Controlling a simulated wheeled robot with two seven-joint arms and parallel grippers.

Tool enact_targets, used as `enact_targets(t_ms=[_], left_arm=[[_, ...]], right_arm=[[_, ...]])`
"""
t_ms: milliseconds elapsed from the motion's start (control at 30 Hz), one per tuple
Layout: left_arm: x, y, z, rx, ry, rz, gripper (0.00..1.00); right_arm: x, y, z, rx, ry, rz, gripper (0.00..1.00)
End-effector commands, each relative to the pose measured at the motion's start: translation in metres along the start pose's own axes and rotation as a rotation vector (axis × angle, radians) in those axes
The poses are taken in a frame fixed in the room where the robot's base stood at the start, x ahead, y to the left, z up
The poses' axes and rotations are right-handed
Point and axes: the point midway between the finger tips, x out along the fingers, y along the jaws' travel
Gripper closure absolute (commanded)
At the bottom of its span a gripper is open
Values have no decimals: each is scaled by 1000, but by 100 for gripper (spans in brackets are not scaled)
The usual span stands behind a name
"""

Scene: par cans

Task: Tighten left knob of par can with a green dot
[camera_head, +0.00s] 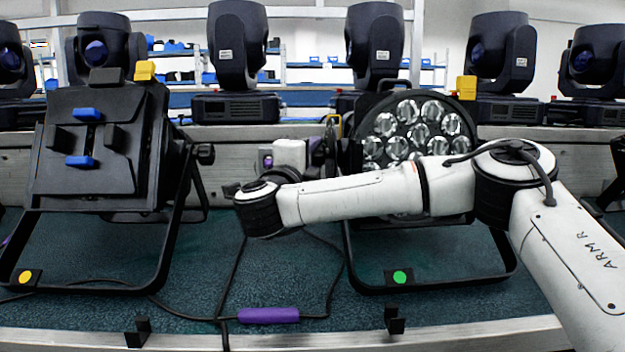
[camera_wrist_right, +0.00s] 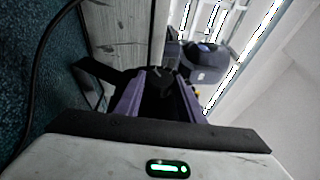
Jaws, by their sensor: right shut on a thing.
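The par can with the green dot (camera_head: 410,112) stands right of centre in the head view, its round lens face toward me. The green dot (camera_head: 400,277) is on the front bar of its stand. My right gripper (camera_head: 322,148) is at the left side of this par can, and my right arm crosses in front of its lower part. In the right wrist view, the purple fingers are shut on the dark left knob (camera_wrist_right: 158,84). In the head view the knob is mostly hidden by the gripper. My left gripper is not in view.
Another par can (camera_head: 100,150) with a yellow dot (camera_head: 25,277) stands at the left. Several moving-head lights (camera_head: 238,60) line the shelf behind. A cable with a purple sleeve (camera_head: 268,315) lies on the teal surface between the par cans. Small black brackets (camera_head: 395,320) sit at the front edge.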

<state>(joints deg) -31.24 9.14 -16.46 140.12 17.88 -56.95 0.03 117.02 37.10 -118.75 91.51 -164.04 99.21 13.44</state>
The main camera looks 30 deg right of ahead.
Motion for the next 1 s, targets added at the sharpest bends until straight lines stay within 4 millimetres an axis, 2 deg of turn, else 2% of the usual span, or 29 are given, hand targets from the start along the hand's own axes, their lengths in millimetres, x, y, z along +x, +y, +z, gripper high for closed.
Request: enact_targets(t_ms=[200,500,1000], left_arm=[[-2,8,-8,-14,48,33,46],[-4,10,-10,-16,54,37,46],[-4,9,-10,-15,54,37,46]], right_arm=[[-1,4,2,57,-3,-155,87],[0,6,2,114,-3,-285,87],[0,7,1,136,-2,-325,87]])
